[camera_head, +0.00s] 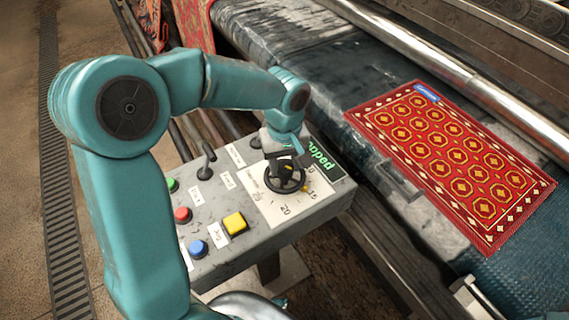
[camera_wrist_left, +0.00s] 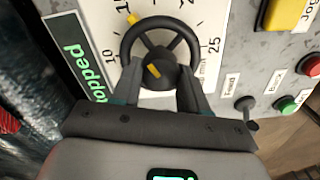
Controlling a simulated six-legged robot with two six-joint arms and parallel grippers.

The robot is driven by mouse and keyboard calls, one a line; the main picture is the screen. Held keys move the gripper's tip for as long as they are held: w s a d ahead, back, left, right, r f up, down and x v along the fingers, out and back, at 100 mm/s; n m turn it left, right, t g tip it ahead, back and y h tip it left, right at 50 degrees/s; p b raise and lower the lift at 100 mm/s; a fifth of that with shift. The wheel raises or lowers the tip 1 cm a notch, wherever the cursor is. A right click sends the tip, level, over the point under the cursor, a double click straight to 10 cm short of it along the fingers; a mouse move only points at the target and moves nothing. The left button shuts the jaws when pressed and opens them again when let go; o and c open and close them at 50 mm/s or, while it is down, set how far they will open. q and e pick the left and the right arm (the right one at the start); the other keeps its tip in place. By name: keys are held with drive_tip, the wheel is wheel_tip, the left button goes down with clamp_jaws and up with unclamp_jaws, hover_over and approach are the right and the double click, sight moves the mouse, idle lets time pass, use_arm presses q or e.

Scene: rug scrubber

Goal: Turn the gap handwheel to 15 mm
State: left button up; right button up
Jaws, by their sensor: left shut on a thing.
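The gap handwheel (camera_head: 270,184) is a black spoked wheel on the grey control panel. It also shows in the left wrist view (camera_wrist_left: 178,26), over a white dial marked 10 to 25. A yellow mark on its rim is close to the 15 in the head view. A second yellow mark is on the hub. My left gripper (camera_head: 285,158) is over the wheel from above. In the left wrist view its two fingers (camera_wrist_left: 158,80) are shut on the wheel, one on each side of the hub. My right gripper is out of view.
The control panel (camera_head: 245,258) carries a yellow button (camera_head: 235,223), red (camera_head: 183,215) and blue (camera_head: 197,248) buttons, and a lever (camera_head: 206,160). A green display (camera_head: 318,158) reads "stopped". A red rug (camera_head: 450,165) lies on the belt to the right.

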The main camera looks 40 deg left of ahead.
sight(285, 166)
use_arm(q)
drive_tip(key=shift+s+d+n, duration=0.1)
drive_tip(key=shift+n, duration=0.2)
drive_tip(key=o, duration=0.9)
drive_tip(key=shift+o, duration=0.8)
drive_tip(key=shift+s+d+r, duration=0.1)
drive_tip(key=shift+w+r, duration=0.2)
drive_tip(key=shift+r, duration=0.1)
wheel_tip(285, 166, up, 16)
drive_tip(key=p, duration=0.2)
drive_tip(key=shift+f, duration=0.15)
drive_tip(key=shift+s, duration=0.1)
